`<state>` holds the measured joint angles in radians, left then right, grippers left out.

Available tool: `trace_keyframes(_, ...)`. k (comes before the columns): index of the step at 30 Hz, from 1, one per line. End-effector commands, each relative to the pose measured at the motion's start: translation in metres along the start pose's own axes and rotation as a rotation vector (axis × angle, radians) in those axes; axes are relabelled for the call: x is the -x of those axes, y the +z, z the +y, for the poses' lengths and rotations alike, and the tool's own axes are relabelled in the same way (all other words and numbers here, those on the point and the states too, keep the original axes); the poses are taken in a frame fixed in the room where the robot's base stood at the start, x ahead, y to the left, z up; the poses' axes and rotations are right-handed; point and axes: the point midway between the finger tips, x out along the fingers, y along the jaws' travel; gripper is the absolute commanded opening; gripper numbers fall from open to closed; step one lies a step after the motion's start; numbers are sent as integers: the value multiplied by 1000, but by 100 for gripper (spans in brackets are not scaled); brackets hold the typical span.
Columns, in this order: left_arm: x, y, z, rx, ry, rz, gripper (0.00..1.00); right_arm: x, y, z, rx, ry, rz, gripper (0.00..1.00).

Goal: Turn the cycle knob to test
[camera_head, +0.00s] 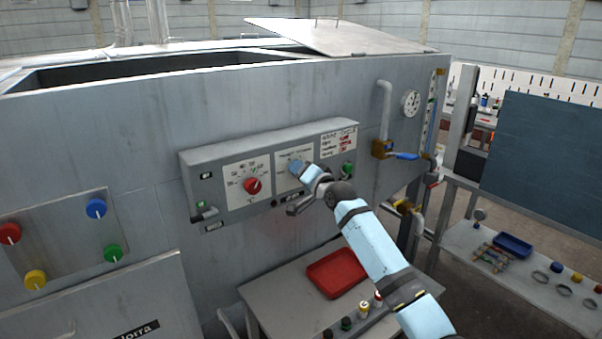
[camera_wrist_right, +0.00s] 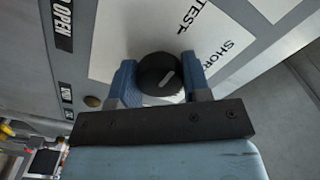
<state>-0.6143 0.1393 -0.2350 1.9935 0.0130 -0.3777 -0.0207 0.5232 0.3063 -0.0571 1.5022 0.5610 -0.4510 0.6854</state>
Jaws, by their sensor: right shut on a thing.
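The cycle knob (camera_wrist_right: 160,75) is black with a short pale pointer line. My right gripper (camera_wrist_right: 158,84) has its blue fingers shut on the knob, one on each side. In the right wrist view the pointer line tilts up and to the right, toward the side with the TEST label (camera_wrist_right: 197,14) and the SHORT label (camera_wrist_right: 228,52). I cannot tell exactly which label it lines up with. In the head view the right gripper (camera_head: 299,168) is at the white dial plate (camera_head: 284,157) on the control box, and it hides the knob. My left gripper is out of view.
The grey control box (camera_head: 220,155) also carries a red knob (camera_head: 252,186) on a white dial and a green knob (camera_head: 347,169). Below stands a small table with a red tray (camera_head: 338,272). Pipes with a blue-handled valve (camera_head: 403,156) are to the right.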

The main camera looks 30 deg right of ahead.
Motion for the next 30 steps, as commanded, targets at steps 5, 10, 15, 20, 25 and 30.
trace_keyframes(5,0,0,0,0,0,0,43,0,0,0,17,1,-1,20)
trace_keyframes(10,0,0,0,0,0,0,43,0,0,0,18,1,-1,20)
trace_keyframes(15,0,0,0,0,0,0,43,0,0,0,18,1,0,20)
trace_keyframes(20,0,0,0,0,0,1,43,0,0,0,17,0,0,69)
trace_keyframes(25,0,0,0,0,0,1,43,0,0,0,16,0,0,69)
trace_keyframes(30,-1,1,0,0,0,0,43,8,1,1,16,-1,0,69)
